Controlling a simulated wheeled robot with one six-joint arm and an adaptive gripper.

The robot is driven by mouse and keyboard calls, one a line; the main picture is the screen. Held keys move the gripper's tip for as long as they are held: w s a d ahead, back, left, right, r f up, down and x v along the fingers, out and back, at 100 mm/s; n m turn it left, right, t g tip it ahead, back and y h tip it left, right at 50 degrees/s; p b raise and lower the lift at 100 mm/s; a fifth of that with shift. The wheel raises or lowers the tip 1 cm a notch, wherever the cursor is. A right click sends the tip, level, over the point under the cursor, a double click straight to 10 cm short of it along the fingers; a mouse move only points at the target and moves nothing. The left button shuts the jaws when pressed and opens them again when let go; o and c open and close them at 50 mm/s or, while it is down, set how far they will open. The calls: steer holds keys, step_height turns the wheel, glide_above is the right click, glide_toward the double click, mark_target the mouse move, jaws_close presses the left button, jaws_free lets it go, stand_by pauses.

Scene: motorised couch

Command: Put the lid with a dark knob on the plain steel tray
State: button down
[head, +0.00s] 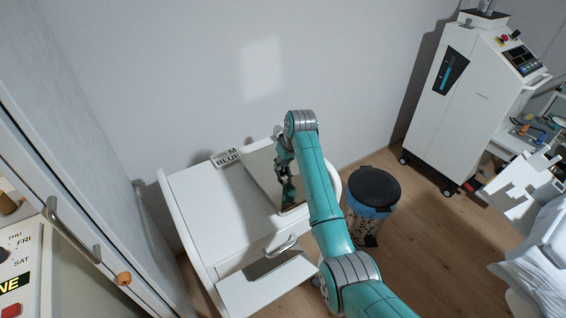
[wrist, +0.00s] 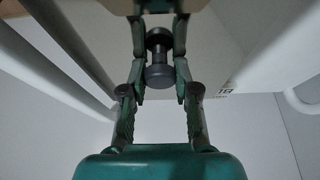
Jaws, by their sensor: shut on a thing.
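A flat, shiny, mirror-like steel plate, which looks like the lid (head: 262,165), shows over the top of the white cabinet in the head view. My gripper (head: 286,168) is at its face, and my arm hides part of it. In the wrist view, my gripper (wrist: 158,80) is shut on the dark knob (wrist: 159,76), with a finger on each side. The knob and fingers are mirrored in the shiny lid (wrist: 215,50) beyond them. I cannot make out the plain steel tray apart from the lid. Whether the lid touches anything beneath is unclear.
The white cabinet (head: 205,205) has bare top at left and a front handle. A tall white machine (head: 455,95) is farther right.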

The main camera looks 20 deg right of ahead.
steer(key=c, duration=0.8)
jaws_free()
steer(key=shift+o, duration=0.2)
steer(key=v, duration=1.2)
steer(key=shift+s, duration=0.1)
